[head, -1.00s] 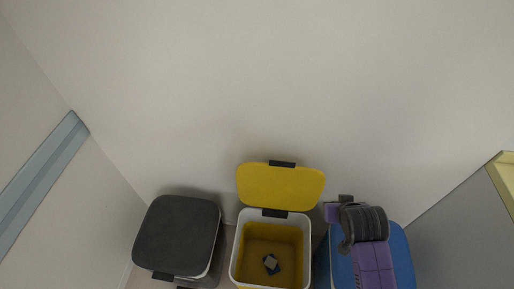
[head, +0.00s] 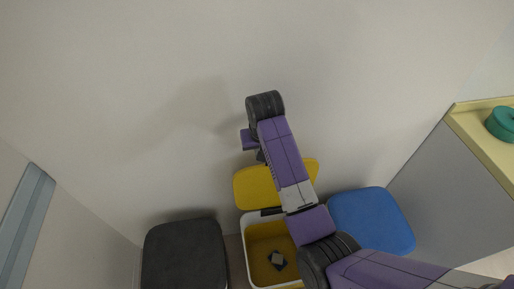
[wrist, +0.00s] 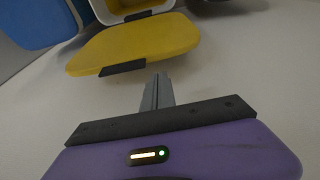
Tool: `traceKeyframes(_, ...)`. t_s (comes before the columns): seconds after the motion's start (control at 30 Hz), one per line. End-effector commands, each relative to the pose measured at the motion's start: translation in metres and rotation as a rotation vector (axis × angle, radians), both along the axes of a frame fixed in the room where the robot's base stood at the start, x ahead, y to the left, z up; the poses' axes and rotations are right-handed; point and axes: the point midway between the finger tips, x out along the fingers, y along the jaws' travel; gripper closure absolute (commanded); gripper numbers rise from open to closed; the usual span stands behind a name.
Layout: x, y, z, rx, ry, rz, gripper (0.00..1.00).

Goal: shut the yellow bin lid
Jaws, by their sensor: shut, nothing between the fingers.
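The yellow lid (head: 256,188) stands raised against the wall side of its white-rimmed bin (head: 246,262), which is open. The lid also shows in the wrist view (wrist: 135,43), with a dark tab at its edge. My gripper (wrist: 157,80) is shut and empty, with its fingertips pointing at the lid's tabbed edge and seemingly a little apart from it. In the head view my arm crosses in front of the lid's right part, and my fingers are mostly hidden behind it.
A bin with a closed dark grey lid (head: 183,255) stands to the left. A bin with a closed blue lid (head: 371,220) stands to the right. A counter (head: 470,125) with a green round object (head: 503,123) is at the far right. Bare wall (head: 150,90) rises behind.

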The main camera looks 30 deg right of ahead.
Motion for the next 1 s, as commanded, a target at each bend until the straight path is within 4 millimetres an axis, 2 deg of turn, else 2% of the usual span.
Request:
traceKeyframes(0.2, 0.007, -0.004, -0.035, 0.001, 0.003, 0.0, 1.0)
traceKeyframes(0.4, 0.012, -0.006, -0.051, 0.0, 0.0, 0.0, 1.0)
traceKeyframes(1.0, 0.014, -0.002, -0.056, -0.011, -0.023, 0.002, 1.0)
